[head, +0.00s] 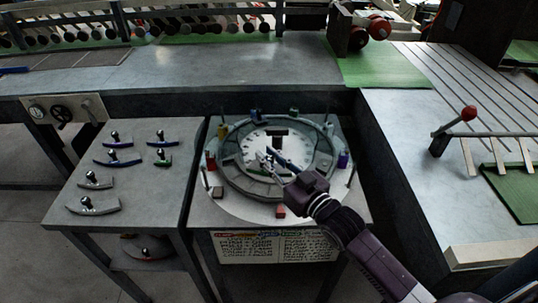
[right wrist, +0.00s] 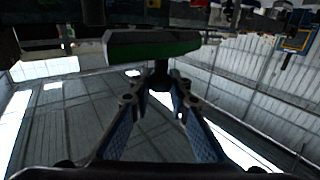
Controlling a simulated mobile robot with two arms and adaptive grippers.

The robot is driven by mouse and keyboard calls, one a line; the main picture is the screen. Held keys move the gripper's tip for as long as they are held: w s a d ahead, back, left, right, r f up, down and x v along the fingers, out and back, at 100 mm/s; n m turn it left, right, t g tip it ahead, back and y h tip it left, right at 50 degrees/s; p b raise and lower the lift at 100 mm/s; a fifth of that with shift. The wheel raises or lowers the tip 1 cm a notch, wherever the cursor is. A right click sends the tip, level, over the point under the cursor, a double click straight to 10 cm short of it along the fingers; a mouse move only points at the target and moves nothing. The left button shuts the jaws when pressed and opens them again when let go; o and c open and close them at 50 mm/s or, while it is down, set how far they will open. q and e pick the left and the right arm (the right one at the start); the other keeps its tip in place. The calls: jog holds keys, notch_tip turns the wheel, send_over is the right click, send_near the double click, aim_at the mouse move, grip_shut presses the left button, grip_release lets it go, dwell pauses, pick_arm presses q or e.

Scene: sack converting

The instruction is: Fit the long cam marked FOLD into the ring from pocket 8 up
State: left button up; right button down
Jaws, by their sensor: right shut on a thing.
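The grey ring (head: 237,178) lies on a round stand with a pale, marked disc (head: 290,150) in its middle. Coloured markers stand around it. My right gripper (head: 266,158) is over the ring's inner area, coming from the lower right. In the right wrist view my right gripper (right wrist: 160,88) is shut on the dark knob of a cam (right wrist: 152,44) with a green face. The cam lies crosswise beyond the fingertips. I cannot read FOLD or pocket numbers. In the head view the held cam is hard to make out. My left gripper is not in view.
A lettered chart (head: 278,246) hangs below the ring stand. A red-knobbed lever (head: 467,114) stands on the right bench.

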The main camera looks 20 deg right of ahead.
jog(key=shift+f+b, duration=1.45)
jog(key=shift+f, duration=1.1)
jog(key=shift+p, duration=0.8)
jog(key=shift+f+b, duration=0.8)
jog(key=shift+f, duration=0.35)
jog(key=c, duration=1.7)
grip_release()
jog(key=shift+c, duration=0.2)
jog(key=v, duration=1.2)
